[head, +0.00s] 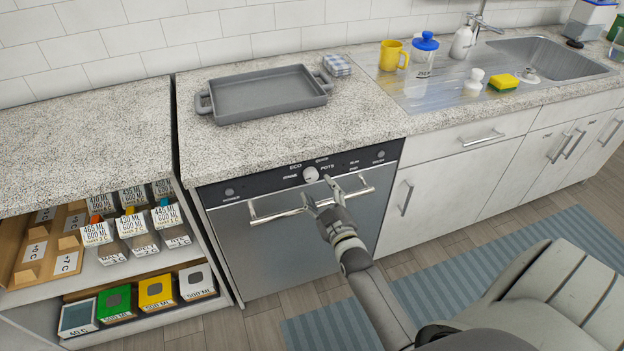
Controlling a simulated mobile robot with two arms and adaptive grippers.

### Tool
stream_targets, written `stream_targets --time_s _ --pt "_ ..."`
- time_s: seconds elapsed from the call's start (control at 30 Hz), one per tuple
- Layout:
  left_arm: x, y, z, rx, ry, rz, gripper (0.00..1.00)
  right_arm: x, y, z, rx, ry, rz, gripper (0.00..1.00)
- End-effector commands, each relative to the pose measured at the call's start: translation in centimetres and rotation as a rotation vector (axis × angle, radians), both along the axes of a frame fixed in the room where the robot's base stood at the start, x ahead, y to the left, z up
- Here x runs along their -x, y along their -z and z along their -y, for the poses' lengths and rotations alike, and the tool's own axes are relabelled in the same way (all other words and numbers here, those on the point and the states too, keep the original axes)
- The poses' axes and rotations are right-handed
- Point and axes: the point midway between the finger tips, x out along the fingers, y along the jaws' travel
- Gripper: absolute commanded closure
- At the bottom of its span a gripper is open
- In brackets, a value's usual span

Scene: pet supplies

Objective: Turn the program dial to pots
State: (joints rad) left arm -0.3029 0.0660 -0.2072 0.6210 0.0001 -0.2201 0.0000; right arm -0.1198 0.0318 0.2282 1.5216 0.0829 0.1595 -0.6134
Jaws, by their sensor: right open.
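The program dial (311,174) is a round light knob on the dark control panel (262,183) of the dishwasher (270,245). Labels around it include ECO, QUICK and POTS (327,168). POTS is to the upper right of the dial. The dial's exact pointing direction is too small to tell. My right gripper (319,191) is open just below and to the right of the dial, in front of the door's bar handle (275,213). I cannot tell whether a fingertip touches the dial. My left gripper is not in view.
A grey baking tray (222,113) and folded checked cloth (337,66) lie on the counter above. A yellow mug (393,55) and sink (555,58) are to the right. Shelves with boxes (114,303) stand at left.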

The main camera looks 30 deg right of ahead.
Motion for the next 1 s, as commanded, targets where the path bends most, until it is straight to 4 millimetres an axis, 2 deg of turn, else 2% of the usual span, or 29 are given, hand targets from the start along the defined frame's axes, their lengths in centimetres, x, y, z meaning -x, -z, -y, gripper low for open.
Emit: stream_targets --time_s 0.1,0.3,0.5,0.77,1.0 --pt "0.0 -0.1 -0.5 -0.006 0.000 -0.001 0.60 -2.2 -0.1 0.5 0.000 -0.001 0.002 0.42" --pt "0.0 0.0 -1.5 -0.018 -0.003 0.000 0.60 -4.6 0.0 1.1 0.000 0.000 0.000 0.42" --pt "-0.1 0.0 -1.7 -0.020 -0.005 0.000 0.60 -5.5 0.0 1.3 0.000 0.000 0.000 0.42" --pt "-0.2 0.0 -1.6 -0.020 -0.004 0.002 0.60 -5.6 0.0 1.3 0.000 -0.001 -0.001 0.42" --pt "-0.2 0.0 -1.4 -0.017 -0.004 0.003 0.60 -5.5 0.0 1.3 0.000 -0.001 -0.001 0.71"
